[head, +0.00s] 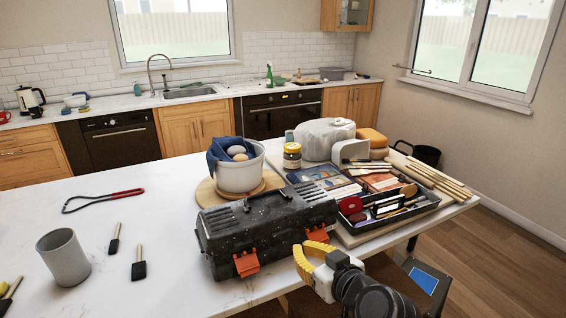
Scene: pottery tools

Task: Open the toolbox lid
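The toolbox (262,243) is a black, speckled plastic box near the front edge of the white counter, with its lid (262,212) down. Two orange latches are on its front side: a left latch (247,264) and a right latch (317,234). My gripper (303,246), with yellow fingers, is in front of the toolbox's right half, just below the right latch. I cannot tell whether it touches the box. The finger gap is too small and angled to judge. No object shows between the fingers.
A white pot (240,174) with a blue cloth stands behind the toolbox. A tool tray (385,214) and a wrapped clay block (322,136) are to the right.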

